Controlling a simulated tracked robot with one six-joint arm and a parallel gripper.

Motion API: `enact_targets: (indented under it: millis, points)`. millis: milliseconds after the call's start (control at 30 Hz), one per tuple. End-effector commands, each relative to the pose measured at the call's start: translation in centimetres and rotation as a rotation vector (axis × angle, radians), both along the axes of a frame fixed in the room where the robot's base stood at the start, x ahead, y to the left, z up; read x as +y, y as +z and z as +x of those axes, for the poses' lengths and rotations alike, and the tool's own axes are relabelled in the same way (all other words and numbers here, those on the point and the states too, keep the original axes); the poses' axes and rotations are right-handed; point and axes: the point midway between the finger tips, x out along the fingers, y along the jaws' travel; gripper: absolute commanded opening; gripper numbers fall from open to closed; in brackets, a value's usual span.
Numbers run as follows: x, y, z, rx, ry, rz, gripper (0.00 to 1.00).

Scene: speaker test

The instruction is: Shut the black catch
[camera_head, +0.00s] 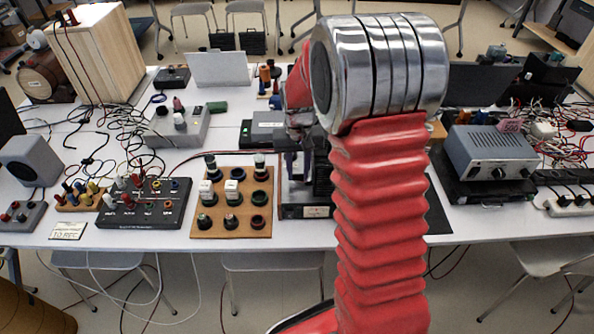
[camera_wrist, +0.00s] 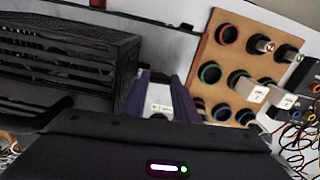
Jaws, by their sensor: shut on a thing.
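A black ribbed box (camera_wrist: 75,62), likely a speaker unit, fills the left of the wrist view. In the head view the black unit (camera_head: 292,196) stands at the table's middle, partly behind my arm. My gripper (camera_wrist: 160,84) has its two dark purple fingers close beside the box, with a small pale label (camera_wrist: 160,109) showing between them. The fingers are shut on a small part, most likely the black catch, but the catch itself is not clearly seen. In the head view my gripper (camera_head: 302,150) is low over the unit and partly hidden by my arm.
A brown board (camera_head: 255,222) with several ringed sockets and switches lies just left of the unit. A black panel (camera_head: 145,205) with cables stands further left. A grey metal box (camera_head: 490,150) and tangled wires stand at the right.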

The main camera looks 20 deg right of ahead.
Motion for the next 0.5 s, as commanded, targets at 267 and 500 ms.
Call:
enact_targets:
  millis: [267, 500]
  points:
    - [-0.03, 0.23, 0.31, -0.009, -0.090, -0.001, 0.04]
    - [-0.01, 0.23, 0.32, -0.009, -0.102, -0.001, 0.04]
